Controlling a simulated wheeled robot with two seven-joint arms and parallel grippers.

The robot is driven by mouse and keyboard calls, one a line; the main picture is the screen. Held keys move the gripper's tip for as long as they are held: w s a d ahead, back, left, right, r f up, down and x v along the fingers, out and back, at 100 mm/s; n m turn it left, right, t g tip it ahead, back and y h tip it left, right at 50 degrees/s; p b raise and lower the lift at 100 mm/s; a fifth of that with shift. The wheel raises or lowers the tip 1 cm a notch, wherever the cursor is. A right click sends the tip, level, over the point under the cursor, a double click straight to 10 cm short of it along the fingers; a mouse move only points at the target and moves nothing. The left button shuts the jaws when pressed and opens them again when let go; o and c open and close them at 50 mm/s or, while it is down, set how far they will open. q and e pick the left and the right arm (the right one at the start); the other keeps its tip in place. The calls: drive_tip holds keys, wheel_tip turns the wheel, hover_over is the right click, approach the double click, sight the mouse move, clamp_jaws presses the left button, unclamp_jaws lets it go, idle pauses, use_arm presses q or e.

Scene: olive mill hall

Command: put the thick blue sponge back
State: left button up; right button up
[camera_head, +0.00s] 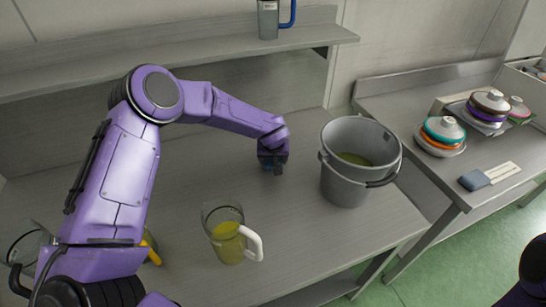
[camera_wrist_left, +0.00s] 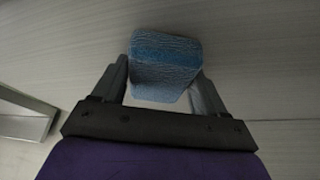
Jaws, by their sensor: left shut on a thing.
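The thick blue sponge (camera_wrist_left: 165,62) is between the two fingers of my left gripper (camera_wrist_left: 162,80) in the left wrist view. The gripper is shut on it. In the head view my left gripper (camera_head: 272,158) is over the back middle of the steel table (camera_head: 190,200), left of the grey bucket. Only a sliver of the sponge (camera_head: 268,167) shows there, mostly hidden by the gripper. I cannot tell whether the sponge touches the table. My right gripper is not in view.
A grey bucket (camera_head: 345,185) with yellowish liquid stands right of the gripper. A jug of yellow liquid (camera_head: 227,240) stands in front. A blue-handled jug (camera_head: 268,20) is on the shelf (camera_head: 180,50). The right counter (camera_head: 400,90) holds stacked lidded dishes (camera_head: 442,130) and a blue-and-white tool (camera_head: 477,180).

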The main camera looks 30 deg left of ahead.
use_arm(q)
drive_tip(key=shift+s+f, duration=0.1)
drive_tip(key=shift+f, duration=0.1)
drive_tip(key=o, duration=0.9)
drive_tip(key=shift+o, duration=0.2)
drive_tip(key=shift+d+f, duration=0.1)
drive_tip(key=shift+d, duration=0.05)
drive_tip(key=shift+s+f, duration=0.1)
drive_tip(key=v, duration=1.2)
drive_tip(key=shift+w+a+r+b, duration=0.2)
drive_tip(key=shift+w+r+b, duration=0.15)
drive_tip(key=shift+r, duration=0.2)
